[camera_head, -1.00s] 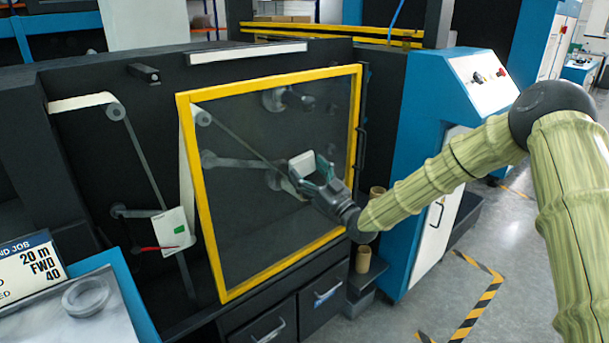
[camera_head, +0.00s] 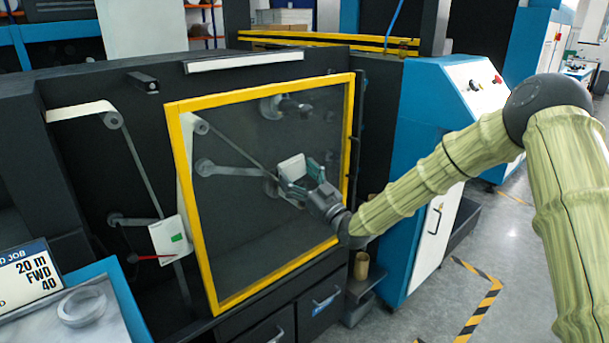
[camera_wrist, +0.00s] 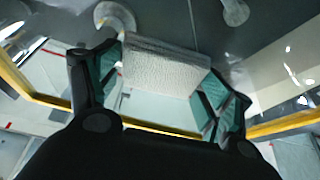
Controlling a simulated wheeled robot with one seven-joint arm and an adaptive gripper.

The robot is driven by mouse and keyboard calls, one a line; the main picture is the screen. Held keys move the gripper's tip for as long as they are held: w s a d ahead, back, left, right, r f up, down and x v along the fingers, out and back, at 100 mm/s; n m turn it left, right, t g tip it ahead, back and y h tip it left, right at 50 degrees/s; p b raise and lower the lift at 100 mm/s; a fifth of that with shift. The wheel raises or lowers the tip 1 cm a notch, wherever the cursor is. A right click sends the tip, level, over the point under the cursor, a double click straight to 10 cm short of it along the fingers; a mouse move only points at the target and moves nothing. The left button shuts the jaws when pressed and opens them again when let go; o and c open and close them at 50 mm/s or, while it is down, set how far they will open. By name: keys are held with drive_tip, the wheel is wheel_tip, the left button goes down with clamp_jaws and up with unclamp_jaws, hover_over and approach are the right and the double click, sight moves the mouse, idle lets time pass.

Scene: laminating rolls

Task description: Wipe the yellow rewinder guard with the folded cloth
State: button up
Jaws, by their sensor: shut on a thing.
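The yellow-framed rewinder guard (camera_head: 186,196) stands upright on the front of the dark machine, with a clear panel. My gripper (camera_head: 304,180) is in front of the panel, right of its middle. It is shut on the folded cloth (camera_head: 292,167), a white pad, which also shows between the green-padded fingers in the wrist view (camera_wrist: 166,68). The cloth is at or very near the panel; I cannot tell whether it touches. The yellow frame also shows behind my gripper in the wrist view (camera_wrist: 40,98).
A white card with a green mark (camera_head: 170,236) hangs left of the guard. A blue cabinet with buttons (camera_head: 425,120) stands to the right. A job sign (camera_head: 28,275) and a roll ring (camera_head: 82,306) are at lower left. Drawers (camera_head: 320,305) lie below the guard.

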sight(303, 162)
drive_tip(key=shift+s+a+b, duration=0.3)
drive_tip(key=shift+s+a, duration=0.5)
drive_tip(key=shift+a, duration=0.35)
drive_tip(key=shift+s+a+b, duration=0.3)
drive_tip(key=shift+s+a, duration=0.55)
drive_tip(key=shift+a, duration=0.25)
drive_tip(key=shift+s+a+b, duration=0.3)
drive_tip(key=shift+s+a, duration=0.5)
drive_tip(key=shift+a, duration=0.35)
drive_tip(key=shift+s+r+p, duration=0.1)
drive_tip(key=shift+r+p, duration=0.3)
drive_tip(key=shift+r, duration=0.6)
drive_tip(key=shift+w+d+b, duration=0.3)
drive_tip(key=shift+w+d, duration=0.4)
drive_tip(key=shift+d, duration=0.15)
drive_tip(key=shift+w+d+b, duration=0.25)
drive_tip(key=shift+w+d, duration=0.4)
drive_tip(key=shift+d, duration=0.2)
drive_tip(key=shift+w+d+b, duration=0.25)
drive_tip(key=shift+w+d, duration=0.4)
drive_tip(key=shift+d, duration=0.3)
drive_tip(key=shift+w+d+b, duration=0.2)
drive_tip(key=shift+w+d, duration=0.45)
drive_tip(key=shift+d, duration=0.25)
drive_tip(key=shift+w+d+b, duration=0.25)
drive_tip(key=shift+w+d, duration=0.4)
drive_tip(key=shift+d, duration=0.3)
drive_tip(key=shift+s, duration=0.1)
